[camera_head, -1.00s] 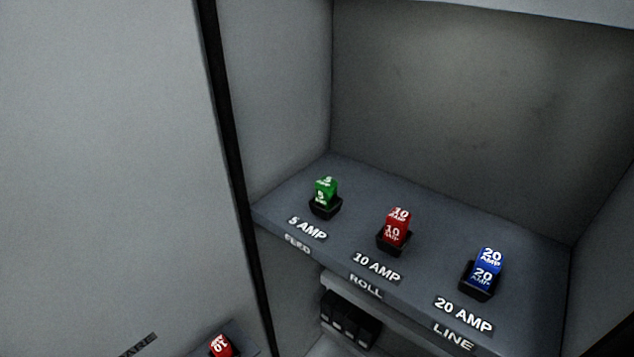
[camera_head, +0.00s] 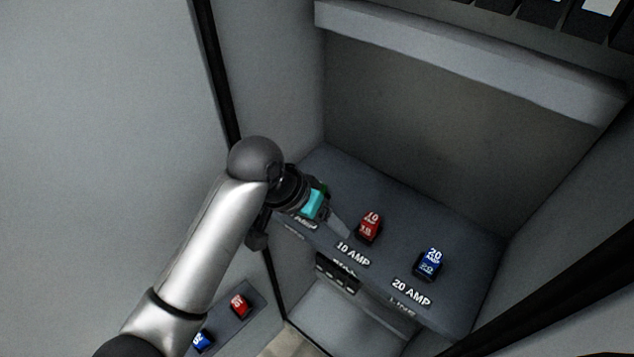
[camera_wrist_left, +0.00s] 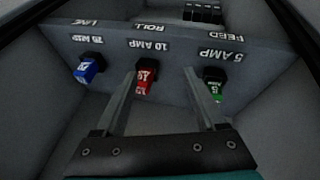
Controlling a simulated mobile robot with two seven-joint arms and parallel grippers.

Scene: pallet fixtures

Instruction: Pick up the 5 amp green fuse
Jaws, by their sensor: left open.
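The green 5 amp fuse (camera_wrist_left: 213,86) sits in its black holder on the shelf by the 5 AMP label in the left wrist view, where the labels appear upside down. My left gripper (camera_wrist_left: 159,78) is open and empty there. One finger is close beside the green fuse, partly overlapping it; the other is near the red 10 amp fuse (camera_wrist_left: 146,77). The green fuse is not clearly between the fingers. In the head view my left gripper (camera_head: 335,212) hides most of the green fuse. My right gripper is not seen.
The blue 20 amp fuse (camera_head: 430,263) stands at the right of the shelf (camera_head: 462,240). Cabinet walls and an upper ledge (camera_head: 470,60) enclose the shelf.

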